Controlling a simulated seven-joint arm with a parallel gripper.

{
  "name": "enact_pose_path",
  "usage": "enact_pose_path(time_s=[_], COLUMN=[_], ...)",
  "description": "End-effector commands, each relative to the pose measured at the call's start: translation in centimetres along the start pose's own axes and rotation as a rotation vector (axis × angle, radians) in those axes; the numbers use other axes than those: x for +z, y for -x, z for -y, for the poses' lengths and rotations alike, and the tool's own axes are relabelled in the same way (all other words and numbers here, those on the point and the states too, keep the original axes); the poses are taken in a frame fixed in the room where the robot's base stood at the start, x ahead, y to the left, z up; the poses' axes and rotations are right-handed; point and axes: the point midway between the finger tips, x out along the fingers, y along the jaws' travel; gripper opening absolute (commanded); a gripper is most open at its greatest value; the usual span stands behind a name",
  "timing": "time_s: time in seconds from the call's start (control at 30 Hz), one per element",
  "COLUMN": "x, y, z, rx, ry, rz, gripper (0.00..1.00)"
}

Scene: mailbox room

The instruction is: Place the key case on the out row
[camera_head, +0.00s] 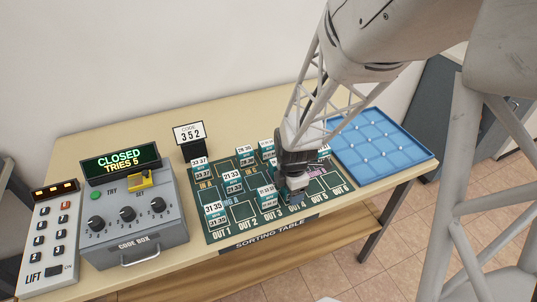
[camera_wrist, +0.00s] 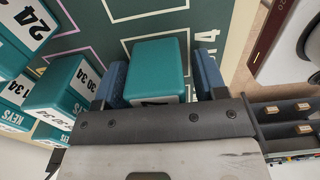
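My gripper (camera_wrist: 160,82) points down at the front of the sorting mat in the head view, near the OUT 4 label. In the wrist view, a teal key case (camera_wrist: 156,66) sits between its two blue fingers, which lie close against both sides. In the head view the gripper mostly hides this case. The case is low over or on the green mat (camera_head: 222,228); I cannot tell if it touches. A "4" printed on the mat shows beside the right finger in the wrist view.
Several teal-and-white numbered cases, one marked 21 33 (camera_head: 232,180), stand left of and behind the gripper. A code box (camera_head: 138,222) reading CLOSED, TRIES 5 and a LIFT panel (camera_head: 50,235) stand at left.

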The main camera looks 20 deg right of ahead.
Motion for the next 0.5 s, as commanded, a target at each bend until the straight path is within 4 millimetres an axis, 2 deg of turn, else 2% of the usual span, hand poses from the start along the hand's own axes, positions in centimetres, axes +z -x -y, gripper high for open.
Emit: enact_pose_path(time_s=[0.33,0.5], x=[0.00,0.01], y=[0.10,0.82], z=[-0.01,-0.03], rx=[0.000,0.001], ry=[0.000,0.000], rz=[0.000,0.000], gripper=[0.68,0.68])
